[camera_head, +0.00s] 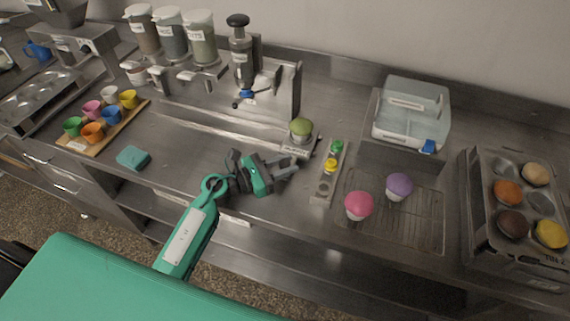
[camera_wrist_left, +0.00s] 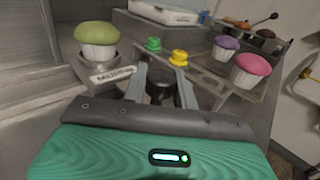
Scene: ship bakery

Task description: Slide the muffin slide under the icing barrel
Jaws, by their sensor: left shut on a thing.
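The muffin slide (camera_head: 293,150) is a metal piece with a label plate, at the right end of a metal rail, with a green-topped muffin (camera_head: 301,128) upright on it. In the left wrist view its label (camera_wrist_left: 110,76) and the muffin (camera_wrist_left: 97,38) show at left. The icing barrel (camera_head: 242,62) is a tall upright cylinder with a black knob and blue nozzle, up and left of the slide. My left gripper (camera_head: 291,164) is at the slide's near side, its fingers (camera_wrist_left: 161,88) closed on it; the grasped part is mostly hidden. My right gripper is not in view.
A rack (camera_head: 319,190) with green and yellow caps stands just right of my gripper. Pink (camera_head: 358,204) and purple (camera_head: 398,186) muffins sit on a wire grid. A muffin tin (camera_head: 478,215) is far right. Cups and a teal sponge (camera_head: 133,158) lie left.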

